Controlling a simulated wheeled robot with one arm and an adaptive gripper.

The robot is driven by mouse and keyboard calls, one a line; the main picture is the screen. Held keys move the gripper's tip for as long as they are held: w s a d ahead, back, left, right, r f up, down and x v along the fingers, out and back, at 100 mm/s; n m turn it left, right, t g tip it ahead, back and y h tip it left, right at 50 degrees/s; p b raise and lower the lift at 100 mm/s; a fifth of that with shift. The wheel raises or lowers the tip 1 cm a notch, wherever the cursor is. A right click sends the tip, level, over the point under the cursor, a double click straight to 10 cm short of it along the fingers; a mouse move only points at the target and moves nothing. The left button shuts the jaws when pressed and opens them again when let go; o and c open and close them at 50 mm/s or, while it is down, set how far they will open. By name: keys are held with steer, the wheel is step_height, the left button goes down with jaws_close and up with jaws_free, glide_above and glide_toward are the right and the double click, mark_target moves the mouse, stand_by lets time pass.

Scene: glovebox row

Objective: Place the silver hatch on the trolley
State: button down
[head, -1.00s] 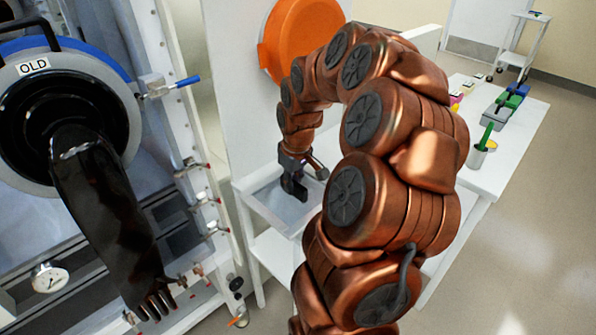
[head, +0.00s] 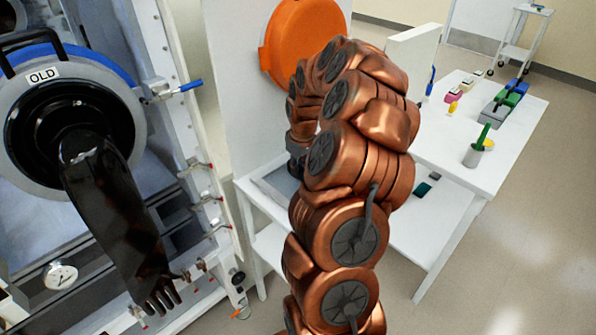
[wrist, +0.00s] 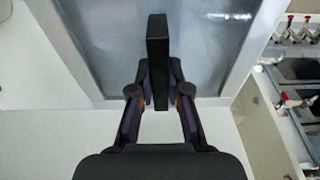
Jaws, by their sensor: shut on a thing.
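The silver hatch (wrist: 205,50) is a flat grey panel with a paler rim and a black bar handle (wrist: 157,35) in the wrist view. My gripper (wrist: 158,92) is shut on this handle, one finger on each side. In the head view the silver panel (head: 277,183) shows at the top of a low white stand, mostly behind my arm, and my gripper is largely hidden there. I cannot tell whether the panel rests on the stand or hangs just above it. A white wheeled trolley (head: 518,53) stands far back right.
A glovebox with a port marked OLD and a black glove (head: 118,225) is at left. An orange round cover (head: 303,42) is on the white panel behind my arm. A white table (head: 465,170) at right holds small blocks and a cup (head: 473,155). Open floor lies at right.

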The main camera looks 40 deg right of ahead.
mark_target(301, 168)
steer(key=shift+f, duration=1)
steer(key=c, duration=1.1)
jaws_free()
steer(key=shift+c, duration=0.2)
steer(key=r, duration=0.3)
steer(key=r+b, duration=0.1)
steer(key=r, duration=0.3)
steer(key=s+r+b, duration=0.1)
steer(key=r, duration=0.2)
steer(key=shift+s+r, duration=0.1)
steer(key=shift+r, duration=0.1)
steer(key=shift+s+r, duration=0.1)
steer(key=shift+r, duration=0.65)
steer(key=s+a+r+n+g, duration=0.1)
steer(key=s+a+r, duration=0.15)
steer(key=a, duration=0.85)
steer(key=s+a+r+n, duration=0.1)
steer(key=s+a, duration=0.2)
steer(key=a, duration=0.8)
steer(key=s+a+f+m+g, duration=0.1)
steer(key=s+a+f, duration=0.1)
steer(key=s+a, duration=0.4)
steer(key=s+a+f+g, duration=0.1)
steer(key=s+a, duration=0.4)
steer(key=s, duration=0.9)
steer(key=shift+s+a+f+m, duration=0.2)
steer(key=shift+a+f+m, duration=0.2)
steer(key=shift+f, duration=0.35)
